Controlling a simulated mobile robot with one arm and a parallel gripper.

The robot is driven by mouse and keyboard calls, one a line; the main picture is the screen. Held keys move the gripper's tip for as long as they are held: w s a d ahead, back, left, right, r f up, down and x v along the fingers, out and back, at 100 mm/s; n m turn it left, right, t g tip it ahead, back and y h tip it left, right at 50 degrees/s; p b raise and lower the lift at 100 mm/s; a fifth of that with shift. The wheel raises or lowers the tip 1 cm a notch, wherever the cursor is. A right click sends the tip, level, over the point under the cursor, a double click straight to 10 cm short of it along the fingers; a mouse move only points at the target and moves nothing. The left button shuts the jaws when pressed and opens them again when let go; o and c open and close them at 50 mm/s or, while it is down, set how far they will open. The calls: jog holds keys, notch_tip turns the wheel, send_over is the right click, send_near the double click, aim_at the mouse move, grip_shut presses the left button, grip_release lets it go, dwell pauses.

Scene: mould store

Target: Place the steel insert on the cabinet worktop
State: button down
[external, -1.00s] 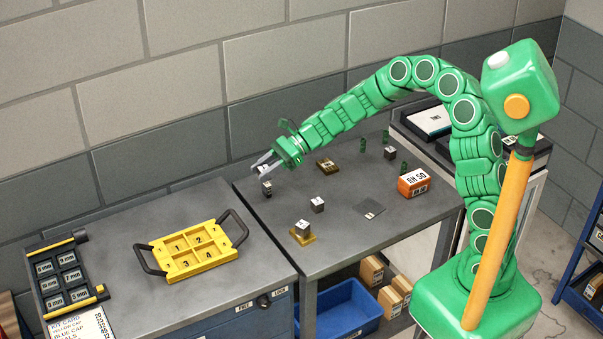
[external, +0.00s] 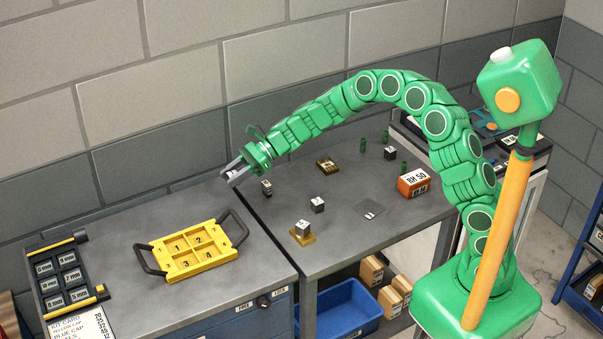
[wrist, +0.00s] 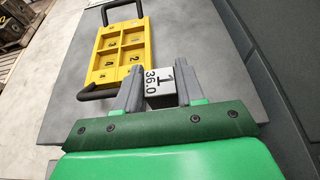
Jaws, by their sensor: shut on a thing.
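My gripper (external: 233,178) is shut on a steel insert (wrist: 159,82), a small grey block with a white label reading 1 and 36.0. In the external view the held insert is mostly hidden by the fingers. My gripper is in the air near the back right corner of the cabinet worktop (external: 215,300), a grey top on a blue drawer cabinet. The worktop also shows in the wrist view (wrist: 190,50), beyond the insert. I cannot tell the exact height of the insert above it.
A yellow tray with numbered compartments (external: 165,246) and black handles lies mid-worktop; a black rack (external: 62,256) is at its left. On the bench (external: 345,245) to the right stand several small blocks, a brass block (external: 327,165) and an orange box (external: 413,183). The worktop's back right is clear.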

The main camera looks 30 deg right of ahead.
send_over(218, 203)
jog(key=shift+s+a+f, duration=0.1)
jog(key=shift+s+f, duration=0.05)
jog(key=shift+f, duration=4.65)
jog(key=shift+f, duration=0.15)
jog(key=c, duration=0.7)
grip_release()
jog(key=v, duration=1.2)
jog(key=shift+r, duration=0.2)
